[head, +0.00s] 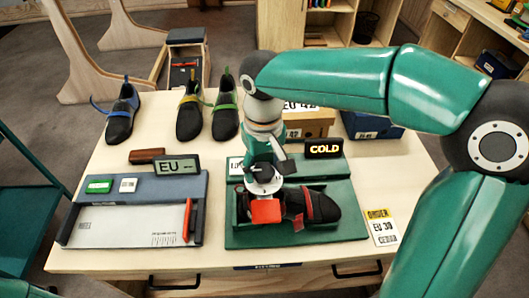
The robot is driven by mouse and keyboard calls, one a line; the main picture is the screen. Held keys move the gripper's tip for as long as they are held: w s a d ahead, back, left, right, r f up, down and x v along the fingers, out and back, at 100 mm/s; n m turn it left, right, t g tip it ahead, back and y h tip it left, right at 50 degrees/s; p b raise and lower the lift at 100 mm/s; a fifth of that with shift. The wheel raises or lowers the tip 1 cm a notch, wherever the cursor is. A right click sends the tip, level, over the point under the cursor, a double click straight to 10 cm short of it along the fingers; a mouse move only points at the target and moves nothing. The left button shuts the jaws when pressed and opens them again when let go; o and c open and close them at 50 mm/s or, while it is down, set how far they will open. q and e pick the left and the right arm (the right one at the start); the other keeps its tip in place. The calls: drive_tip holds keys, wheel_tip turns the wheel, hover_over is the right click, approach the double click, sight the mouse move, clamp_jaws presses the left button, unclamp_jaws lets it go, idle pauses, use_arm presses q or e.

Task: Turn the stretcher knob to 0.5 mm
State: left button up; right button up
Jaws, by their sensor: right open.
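The stretcher (345,226) is a green base at the front of the table, with a dark shoe with red trim (318,206) lying in it. A round pale dial-like disc (262,186) sits at its left part, with a red block (265,211) just in front. I cannot tell which of these is the knob, and no scale is readable. My right gripper (264,166) comes down from above, open, over the disc. Whether its fingers touch the disc is unclear. My left gripper is not in view.
A black sign (324,149) reading COLD stands behind the stretcher. A grey measuring board (78,190) with an EU display (178,166) is at left. Several shoes (188,118) and boxes (309,124) stand behind.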

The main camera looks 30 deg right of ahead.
sight(263, 170)
wheel_tip(263, 170, up, 12)
drive_tip(key=shift+f, duration=0.2)
idle(0.6)
